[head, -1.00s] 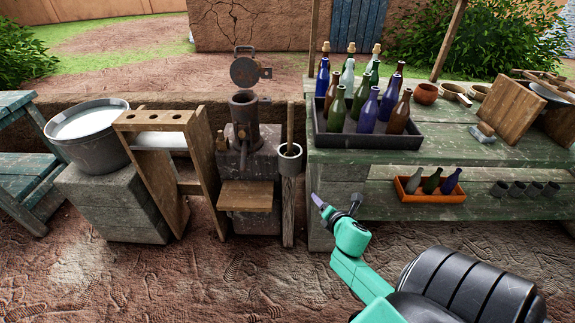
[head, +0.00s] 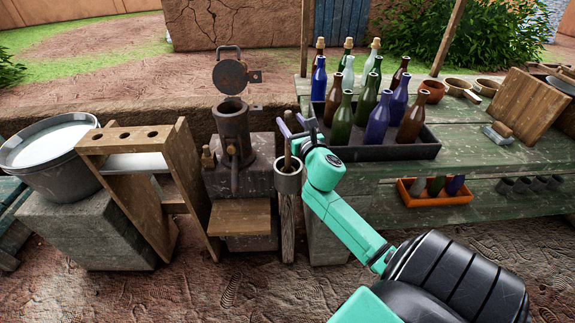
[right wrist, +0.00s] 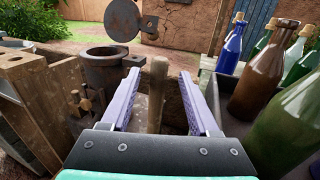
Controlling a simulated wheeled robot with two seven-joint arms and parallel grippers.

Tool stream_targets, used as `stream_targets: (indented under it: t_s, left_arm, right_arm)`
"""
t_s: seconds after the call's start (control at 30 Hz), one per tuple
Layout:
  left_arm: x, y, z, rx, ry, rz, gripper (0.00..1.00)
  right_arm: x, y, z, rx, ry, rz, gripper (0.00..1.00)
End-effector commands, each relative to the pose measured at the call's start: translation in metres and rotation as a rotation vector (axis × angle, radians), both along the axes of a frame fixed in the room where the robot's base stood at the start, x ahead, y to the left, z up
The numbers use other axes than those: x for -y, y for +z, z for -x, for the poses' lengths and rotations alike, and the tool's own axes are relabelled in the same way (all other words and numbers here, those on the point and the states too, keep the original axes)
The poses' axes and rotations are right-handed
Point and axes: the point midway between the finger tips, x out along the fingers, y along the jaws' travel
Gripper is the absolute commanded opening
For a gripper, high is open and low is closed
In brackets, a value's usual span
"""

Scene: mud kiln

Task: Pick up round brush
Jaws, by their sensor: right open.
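The round brush shows as a wooden handle (head: 288,152) standing upright in a small grey cup (head: 288,179) on a wooden post; its lower end is hidden in the cup. My right gripper (head: 296,128) is open and empty over the cup, its two pale purple fingers near the top of the handle. In the right wrist view the handle (right wrist: 156,95) stands between the two open fingers, apart from both. My left gripper is not in view.
A black tray (head: 375,153) of several glass bottles stands on the green table just right of my gripper. A metal cylinder with a raised round lid (head: 231,76) is at the left. A wooden rack (head: 118,138) and a grey tub (head: 50,165) stand farther left.

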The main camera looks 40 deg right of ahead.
Motion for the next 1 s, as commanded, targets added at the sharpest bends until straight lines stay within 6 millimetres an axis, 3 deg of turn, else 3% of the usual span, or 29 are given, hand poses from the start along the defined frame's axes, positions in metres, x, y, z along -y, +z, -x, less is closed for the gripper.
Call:
stream_targets:
  t_s: [0.3, 0.57, 0.67, 0.73, 0.77, 1.0]
  left_arm:
    - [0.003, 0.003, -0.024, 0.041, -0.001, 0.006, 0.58]
    - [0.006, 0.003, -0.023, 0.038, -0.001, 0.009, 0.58]
    - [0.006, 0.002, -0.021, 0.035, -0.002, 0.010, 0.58]
    - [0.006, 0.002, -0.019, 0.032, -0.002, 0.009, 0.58]
    - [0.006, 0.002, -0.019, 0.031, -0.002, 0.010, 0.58]
    - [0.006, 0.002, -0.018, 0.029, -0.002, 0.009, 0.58]
  right_arm:
    - [0.014, -0.004, -0.047, 0.001, -0.001, -0.004, 0.61]
    - [0.016, -0.004, -0.053, -0.002, 0.001, -0.002, 0.61]
    - [0.016, -0.005, -0.053, -0.002, 0.000, -0.002, 0.31]
    - [0.016, -0.005, -0.053, -0.002, 0.000, -0.002, 0.04]
    - [0.016, -0.005, -0.053, -0.002, 0.000, -0.002, 0.00]
    - [0.016, -0.004, -0.053, -0.001, 0.001, -0.001, 0.00]
